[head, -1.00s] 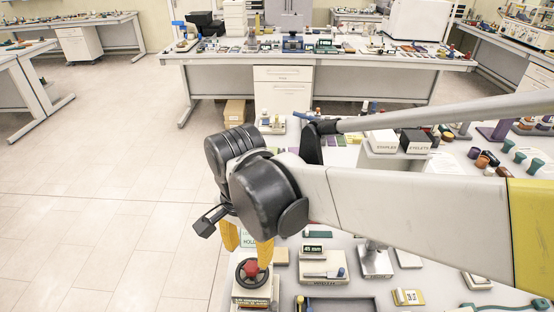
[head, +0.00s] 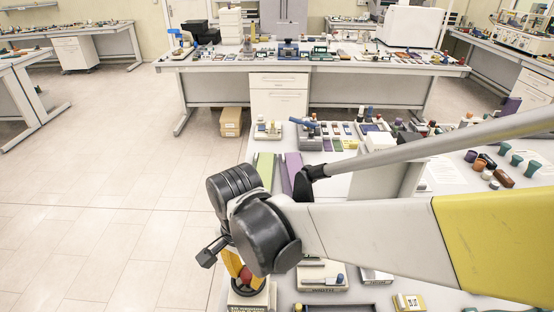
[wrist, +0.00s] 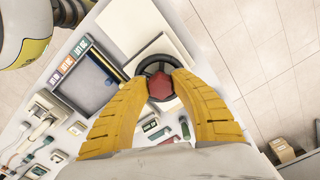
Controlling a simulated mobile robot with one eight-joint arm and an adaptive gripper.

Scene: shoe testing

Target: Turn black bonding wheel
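The black bonding wheel (wrist: 151,65) is a dark ring with spokes and a red hub (wrist: 160,88) on a pale box-like base (wrist: 131,22). In the head view the red hub (head: 246,274) shows between my yellow fingers, above the pale base (head: 250,299); my arm and fingers hide most of the wheel. My gripper (wrist: 160,84) points down over it. Its two fingers flank the red hub closely and appear shut on it, one on each side. The fingers cover the near part of the ring in the wrist view.
A dark-rimmed tray (wrist: 88,77) lies beside the wheel's base. Open floor (head: 100,240) lies left of the bench. Another bench (head: 350,70) stands behind.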

